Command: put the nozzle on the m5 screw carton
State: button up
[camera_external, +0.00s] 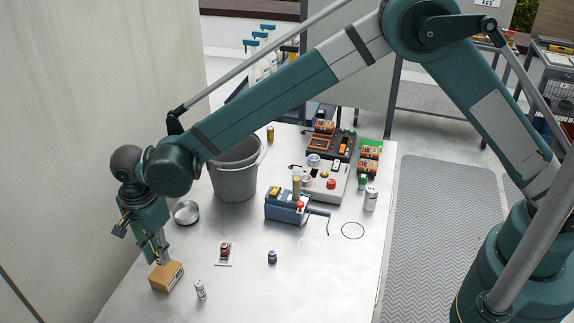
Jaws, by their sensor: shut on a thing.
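The m5 screw carton appears to be the small brown box (166,277) at the front left of the metal table. My gripper (161,259) points down right over this box, its fingertips at or just above the top face. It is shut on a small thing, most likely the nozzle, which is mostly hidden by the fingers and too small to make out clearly. I cannot tell whether the held thing touches the box.
A small white bottle (200,290) stands close right of the box. A round metal dish (186,212) and a grey bucket (236,172) stand behind. A red-and-black item (225,249), a small blue item (272,257) and a blue device (287,205) lie to the right.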

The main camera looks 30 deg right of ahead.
jog(key=shift+f, duration=1.85)
jog(key=shift+f, duration=0.15)
jog(key=o, duration=0.9)
jog(key=shift+r, duration=0.2)
notch_tip(320, 180, up, 12)
